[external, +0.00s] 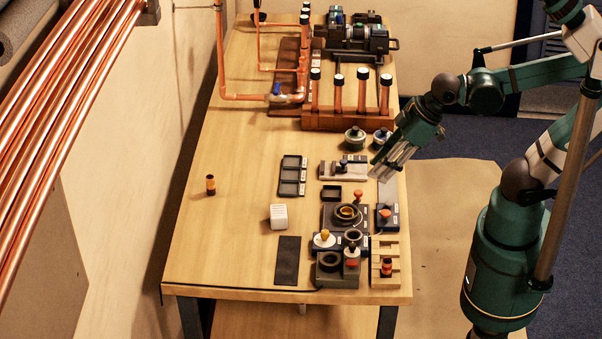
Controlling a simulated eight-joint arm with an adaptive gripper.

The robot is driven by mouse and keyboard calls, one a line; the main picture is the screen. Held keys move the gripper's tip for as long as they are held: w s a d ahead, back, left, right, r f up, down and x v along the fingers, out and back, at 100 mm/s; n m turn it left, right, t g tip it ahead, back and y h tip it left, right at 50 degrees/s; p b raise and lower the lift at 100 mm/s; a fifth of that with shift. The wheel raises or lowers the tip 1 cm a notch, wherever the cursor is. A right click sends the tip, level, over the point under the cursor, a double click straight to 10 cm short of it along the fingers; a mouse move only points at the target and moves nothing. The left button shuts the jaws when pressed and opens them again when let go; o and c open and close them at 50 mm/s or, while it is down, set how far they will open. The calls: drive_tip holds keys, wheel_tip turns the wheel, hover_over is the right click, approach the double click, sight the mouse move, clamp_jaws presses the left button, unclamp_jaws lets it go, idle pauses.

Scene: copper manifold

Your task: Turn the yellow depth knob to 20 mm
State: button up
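Two things with yellow on them stand at the front right of the bench. One is a dark round piece with a yellow ring (347,212) on a dark square block. The other is a small yellow-orange knob (324,235) on a white base, in front and to the left. I cannot tell which is the depth knob, and no scale or mm mark is readable. My gripper (379,168) is above the bench's right side, behind and to the right of both, apart from them, pointing down and left. It is too small to tell whether its fingers are open.
An orange knob (385,214) stands on a dark plate at the right. Two round canisters (355,139) and a copper pipe manifold (347,120) stand farther back. A wooden rack (385,251) is at the front right. The bench's left side is mostly clear, except for a small copper-and-black piece (210,185).

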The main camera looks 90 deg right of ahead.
drive_tip(key=w+a+n+g+p, duration=0.1)
drive_tip(key=w+n+g+p, duration=0.1)
drive_tip(key=w+n, duration=0.15)
drive_tip(key=n+g+p, duration=0.4)
drive_tip(key=n+p, duration=0.2)
drive_tip(key=n, duration=0.5)
hover_over(325, 231)
drive_tip(key=shift+f, duration=5.35)
drive_tip(key=shift+f, duration=0.25)
drive_tip(key=shift+f, duration=3.65)
drive_tip(key=shift+c, duration=0.7)
